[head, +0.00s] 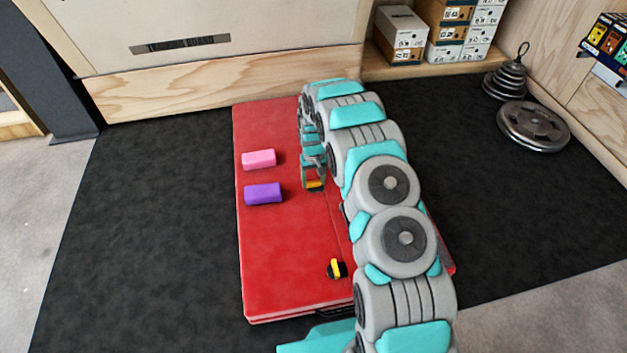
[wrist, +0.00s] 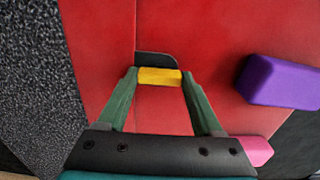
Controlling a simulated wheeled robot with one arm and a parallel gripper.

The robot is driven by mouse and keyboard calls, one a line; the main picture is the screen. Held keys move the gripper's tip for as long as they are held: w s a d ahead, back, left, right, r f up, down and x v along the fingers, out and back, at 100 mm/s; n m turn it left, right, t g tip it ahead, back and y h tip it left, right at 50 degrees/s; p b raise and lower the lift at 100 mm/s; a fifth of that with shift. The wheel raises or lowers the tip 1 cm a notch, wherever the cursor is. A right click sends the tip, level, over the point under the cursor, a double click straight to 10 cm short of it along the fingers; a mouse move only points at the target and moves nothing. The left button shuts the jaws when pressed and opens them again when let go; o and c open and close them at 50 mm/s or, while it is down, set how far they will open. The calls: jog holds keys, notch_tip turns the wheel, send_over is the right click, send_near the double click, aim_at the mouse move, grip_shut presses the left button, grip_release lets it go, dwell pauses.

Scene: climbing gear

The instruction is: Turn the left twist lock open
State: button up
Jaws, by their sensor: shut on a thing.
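A red pad (head: 290,240) lies on the dark floor, with a seam running along its length. A twist lock with a yellow handle (wrist: 160,76) on a black base (wrist: 155,59) sits on that seam. My gripper (wrist: 160,77) is shut on the yellow handle, one fingertip at each end of it. In the head view my gripper (head: 314,183) is over the pad's middle, and the held handle lies crosswise to the seam. A second twist lock (head: 337,268) sits nearer on the same seam, its yellow handle roughly along the seam. Part of the pad is hidden by my arm.
A pink block (head: 259,158) and a purple block (head: 263,193) lie on the pad, left of my gripper. Weight plates (head: 533,125) and shoe boxes (head: 401,36) are at the back right. The dark floor (head: 150,210) left of the pad is clear.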

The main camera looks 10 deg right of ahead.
aim_at(313, 182)
jog(key=o, duration=1.4)
jog(key=shift+c, duration=0.2)
jog(key=shift+r, duration=0.1)
jog(key=shift+r, duration=3.8)
jog(key=shift+r, duration=0.1)
